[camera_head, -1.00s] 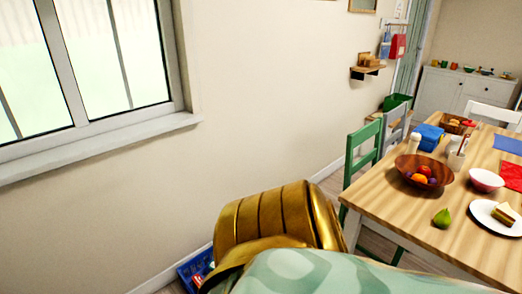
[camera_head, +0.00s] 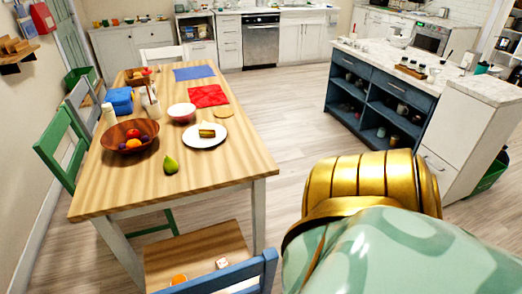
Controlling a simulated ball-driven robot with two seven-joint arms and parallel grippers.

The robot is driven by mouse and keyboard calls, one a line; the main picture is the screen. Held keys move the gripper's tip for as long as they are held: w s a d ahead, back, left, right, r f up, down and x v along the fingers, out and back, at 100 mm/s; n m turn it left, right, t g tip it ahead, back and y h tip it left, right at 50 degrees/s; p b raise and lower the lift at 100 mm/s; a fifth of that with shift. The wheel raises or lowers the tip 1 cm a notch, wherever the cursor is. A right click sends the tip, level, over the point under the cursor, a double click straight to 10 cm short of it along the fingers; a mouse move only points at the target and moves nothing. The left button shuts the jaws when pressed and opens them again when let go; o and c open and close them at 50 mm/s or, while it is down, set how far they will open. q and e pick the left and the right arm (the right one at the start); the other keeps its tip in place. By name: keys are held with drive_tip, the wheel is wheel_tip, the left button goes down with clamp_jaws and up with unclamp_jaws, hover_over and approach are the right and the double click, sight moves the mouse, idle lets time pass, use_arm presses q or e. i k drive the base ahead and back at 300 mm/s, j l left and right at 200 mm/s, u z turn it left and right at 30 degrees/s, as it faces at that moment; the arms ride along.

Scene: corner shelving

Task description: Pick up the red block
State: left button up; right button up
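I cannot make out a red block in this view. A flat red cloth (camera_head: 208,96) lies on the wooden table, and it does not look like a block. A small whitish cube with reddish marks (camera_head: 221,263) sits on the seat of the near chair, too small to identify. Neither of my grippers is in view. A gold and pale green part of my own body fills the lower right and hides the floor behind it.
The wooden table (camera_head: 225,165) holds a fruit bowl (camera_head: 127,136), a plate with cake (camera_head: 205,136) and a pear (camera_head: 171,164). A blue-framed chair (camera_head: 195,252) stands at its near end. A blue island (camera_head: 382,103) stands right. Open floor (camera_head: 285,105) lies between.

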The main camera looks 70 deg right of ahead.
sight(223, 262)
drive_tip(key=z, duration=1.6)
drive_tip(key=j+z, duration=0.55)
drive_tip(key=j, duration=0.2)
